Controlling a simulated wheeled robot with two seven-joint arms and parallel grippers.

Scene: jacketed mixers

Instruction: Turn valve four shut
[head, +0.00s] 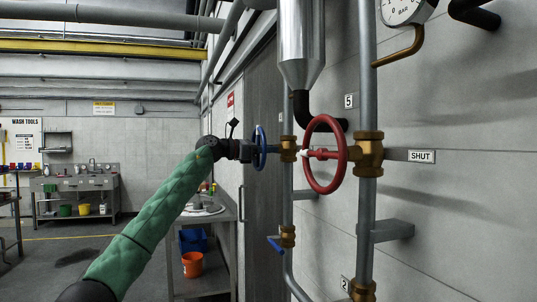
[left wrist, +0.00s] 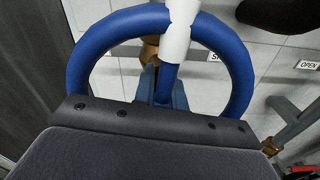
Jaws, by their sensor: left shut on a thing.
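A blue handwheel (head: 259,147) sits on a brass valve on the thinner, farther pipe. My left gripper (head: 246,150) reaches it from the left and is shut on it. In the left wrist view the blue wheel (left wrist: 88,60) fills the picture, with a white band (left wrist: 180,30) at its top. A red handwheel (head: 325,154) stands nearer on a brass valve (head: 369,153). No number four label is readable, so I cannot tell from labels which valve is four. My right gripper is not in view.
Plates 5 (head: 348,101) and 2 (head: 345,284) are on the wall. A small blue lever (head: 275,244) is below. A bench (head: 205,215) stands behind.

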